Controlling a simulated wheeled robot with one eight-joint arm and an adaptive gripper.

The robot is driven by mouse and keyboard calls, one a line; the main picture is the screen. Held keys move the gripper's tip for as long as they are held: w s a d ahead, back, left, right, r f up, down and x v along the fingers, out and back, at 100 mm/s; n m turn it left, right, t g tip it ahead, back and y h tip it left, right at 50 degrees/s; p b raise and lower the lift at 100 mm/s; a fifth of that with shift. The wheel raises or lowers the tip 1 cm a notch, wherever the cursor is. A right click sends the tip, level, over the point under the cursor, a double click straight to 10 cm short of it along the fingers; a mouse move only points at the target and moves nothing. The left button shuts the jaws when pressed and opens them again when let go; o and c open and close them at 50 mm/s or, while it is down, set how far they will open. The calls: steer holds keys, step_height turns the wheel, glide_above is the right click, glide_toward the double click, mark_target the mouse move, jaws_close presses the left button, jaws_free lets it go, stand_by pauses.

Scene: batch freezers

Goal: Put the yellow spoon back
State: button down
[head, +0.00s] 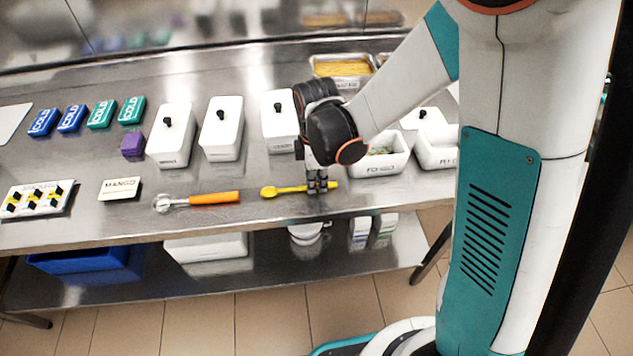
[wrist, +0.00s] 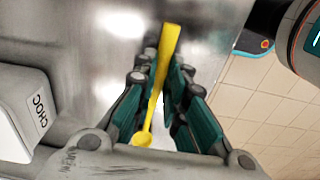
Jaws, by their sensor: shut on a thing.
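The yellow spoon (head: 291,189) is at the front edge of the steel table, its bowl to the left and its handle to the right. My gripper (head: 317,186) is over the spoon with its fingers down around the handle. In the wrist view the spoon (wrist: 159,80) runs between the two teal-padded fingers of my gripper (wrist: 163,88), bowl toward the palm. The gripper is shut on the spoon. I cannot tell whether the spoon touches the table or is slightly raised.
An orange-handled scoop (head: 214,198) and a MANGO card (head: 120,189) lie to the left. White lidded tubs (head: 222,130) stand behind, one marked CHOC in the wrist view (wrist: 22,118). Open white bins (head: 378,165) are to the right. Blue and teal COLD packs (head: 101,115) lie at the back left.

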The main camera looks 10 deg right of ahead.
mark_target(317, 185)
steer(key=shift+s, duration=0.1)
steer(key=shift+f, duration=0.15)
steer(key=c, duration=1.6)
jaws_free()
steer(key=shift+c, duration=0.2)
step_height(317, 185, up, 12)
steer(key=p, duration=0.4)
steer(key=shift+r, duration=0.2)
